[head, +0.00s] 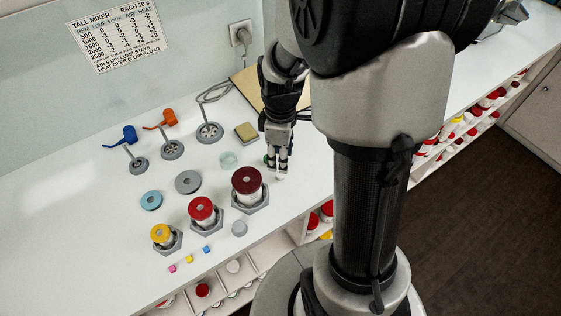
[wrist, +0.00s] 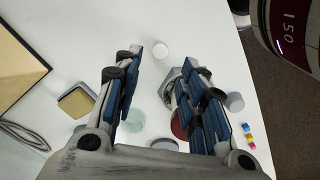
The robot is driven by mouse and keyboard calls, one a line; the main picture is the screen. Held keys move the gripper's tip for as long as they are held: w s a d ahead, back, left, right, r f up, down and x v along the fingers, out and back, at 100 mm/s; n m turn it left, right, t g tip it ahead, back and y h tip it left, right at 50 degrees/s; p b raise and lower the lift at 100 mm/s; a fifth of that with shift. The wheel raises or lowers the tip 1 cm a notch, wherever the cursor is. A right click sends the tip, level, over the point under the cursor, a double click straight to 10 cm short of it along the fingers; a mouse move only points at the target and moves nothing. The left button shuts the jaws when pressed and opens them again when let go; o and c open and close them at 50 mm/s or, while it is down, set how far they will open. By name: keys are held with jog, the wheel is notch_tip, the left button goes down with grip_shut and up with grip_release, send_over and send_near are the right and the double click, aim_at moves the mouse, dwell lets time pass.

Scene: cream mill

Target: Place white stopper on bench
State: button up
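The white stopper (head: 281,177) is a small pale round piece at the tips of my gripper (head: 277,168) in the head view. My gripper (wrist: 160,62) is open, with a clear gap on both sides of the stopper. The fingers point down at the white bench (head: 90,215), near its front edge. I cannot tell for sure whether the stopper rests on the bench.
A dark red-topped jar (head: 247,181) in a grey hexagonal holder stands close left of my gripper. Red-topped (head: 201,208) and yellow-topped (head: 161,233) jars stand further left. A clear glass disc (head: 228,160) and a sponge (head: 246,132) lie behind. The left bench is mostly clear.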

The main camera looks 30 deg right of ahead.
jog(key=s+a+r+m+t+p, duration=0.1)
jog(key=s+a+r+m, duration=0.15)
jog(key=r, duration=0.45)
jog(key=s+a+r+m+t, duration=0.1)
jog(key=s+a+r, duration=0.15)
jog(key=r, duration=0.35)
jog(key=s+a+r+m+t, duration=0.2)
jog(key=s+a+r+m, duration=0.3)
jog(key=s, duration=0.4)
jog(key=shift+r+m+t, duration=0.3)
jog(key=shift+m, duration=0.15)
